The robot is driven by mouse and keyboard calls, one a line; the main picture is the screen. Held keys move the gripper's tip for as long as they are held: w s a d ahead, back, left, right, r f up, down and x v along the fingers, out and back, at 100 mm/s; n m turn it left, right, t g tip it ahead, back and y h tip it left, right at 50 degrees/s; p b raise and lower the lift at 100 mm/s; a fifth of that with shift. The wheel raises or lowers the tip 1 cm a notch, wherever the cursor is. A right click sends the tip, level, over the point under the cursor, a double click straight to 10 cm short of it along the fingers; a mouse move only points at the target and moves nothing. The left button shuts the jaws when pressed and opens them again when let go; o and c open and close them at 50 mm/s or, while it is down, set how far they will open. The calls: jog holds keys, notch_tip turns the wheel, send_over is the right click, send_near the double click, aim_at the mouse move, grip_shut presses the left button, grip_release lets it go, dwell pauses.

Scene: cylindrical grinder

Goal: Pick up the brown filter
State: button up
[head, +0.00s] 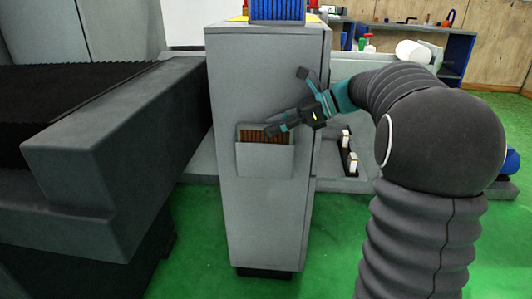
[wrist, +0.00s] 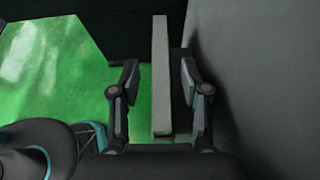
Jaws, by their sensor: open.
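The brown filter (head: 251,135) shows as a ribbed brown strip in the grey pocket (head: 264,161) on the front of a grey cabinet. Its lower part is hidden by the pocket wall. My gripper (head: 287,102) is open in front of the cabinet, with one finger high and the other overlapping the filter's right end in the head view. In the wrist view my gripper (wrist: 159,78) has its fingers on either side of a pale grey upright bar. I cannot tell whether that bar is the pocket's wall or the filter's edge. No brown shows there.
The grey cabinet (head: 267,220) stands on a green floor (head: 205,250); its face fills the right of the wrist view (wrist: 255,70). A blue ribbed block (head: 277,10) sits on top. A grey machine bed (head: 110,140) lies to the left. A low grey ledge with small white items is right.

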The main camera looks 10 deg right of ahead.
jog(key=x, duration=0.3)
grip_shut()
jog(key=shift+r, duration=0.2)
